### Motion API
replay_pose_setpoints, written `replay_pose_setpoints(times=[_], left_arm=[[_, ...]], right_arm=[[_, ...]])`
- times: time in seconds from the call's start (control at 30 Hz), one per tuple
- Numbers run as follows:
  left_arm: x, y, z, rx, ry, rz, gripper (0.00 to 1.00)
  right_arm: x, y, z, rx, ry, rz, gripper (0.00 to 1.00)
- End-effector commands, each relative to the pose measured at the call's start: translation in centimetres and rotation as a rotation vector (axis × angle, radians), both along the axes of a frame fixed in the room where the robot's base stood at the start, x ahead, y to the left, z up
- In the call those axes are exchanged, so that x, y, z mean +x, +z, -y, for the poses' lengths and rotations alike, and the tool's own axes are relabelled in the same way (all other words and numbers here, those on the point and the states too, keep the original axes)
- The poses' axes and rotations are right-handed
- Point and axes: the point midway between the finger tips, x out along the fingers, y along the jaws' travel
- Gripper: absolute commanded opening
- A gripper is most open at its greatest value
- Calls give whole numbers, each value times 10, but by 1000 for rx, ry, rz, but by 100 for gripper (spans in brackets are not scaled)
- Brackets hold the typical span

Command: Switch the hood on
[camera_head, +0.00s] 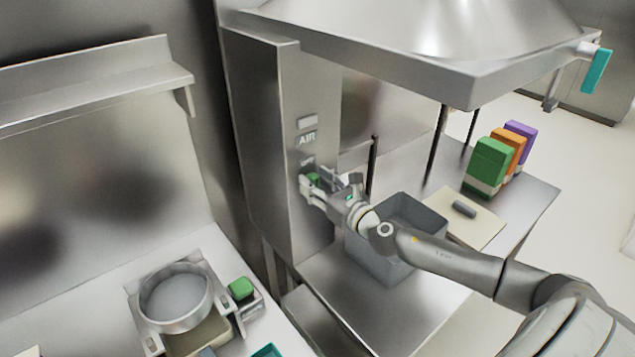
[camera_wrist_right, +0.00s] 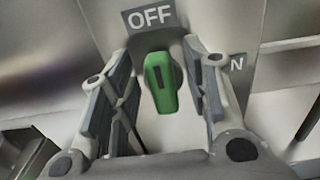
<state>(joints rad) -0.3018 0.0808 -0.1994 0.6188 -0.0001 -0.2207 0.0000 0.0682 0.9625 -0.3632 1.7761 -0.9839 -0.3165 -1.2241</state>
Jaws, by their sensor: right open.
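The hood (camera_head: 440,40) is a large steel canopy with a tall steel panel (camera_head: 265,150) at its left. My right gripper (camera_wrist_right: 160,65) is open, with one finger on each side of the knob and visible gaps. My left gripper is out of view.
A grey bin (camera_head: 385,265) stands on the steel table below my right forearm. A board (camera_head: 478,222) and green, orange and purple boxes (camera_head: 490,163) are farther right. A round sieve (camera_head: 175,298) sits on the left counter. A teal handle (camera_head: 597,70) hangs at the hood's right corner.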

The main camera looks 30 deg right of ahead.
Motion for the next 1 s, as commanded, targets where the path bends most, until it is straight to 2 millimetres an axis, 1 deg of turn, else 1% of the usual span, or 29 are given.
replay_pose_setpoints(times=[0.13, 0.47, 0.77, 1.0], left_arm=[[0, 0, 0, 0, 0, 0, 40], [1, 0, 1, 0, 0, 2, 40], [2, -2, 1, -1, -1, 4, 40], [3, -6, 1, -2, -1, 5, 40]], right_arm=[[0, 0, 0, 0, 0, 0, 43], [0, 0, 0, 0, 0, 0, 0], [0, 0, 1, 29, 0, -2, 0], [0, -1, 3, 155, -1, -11, 0]])
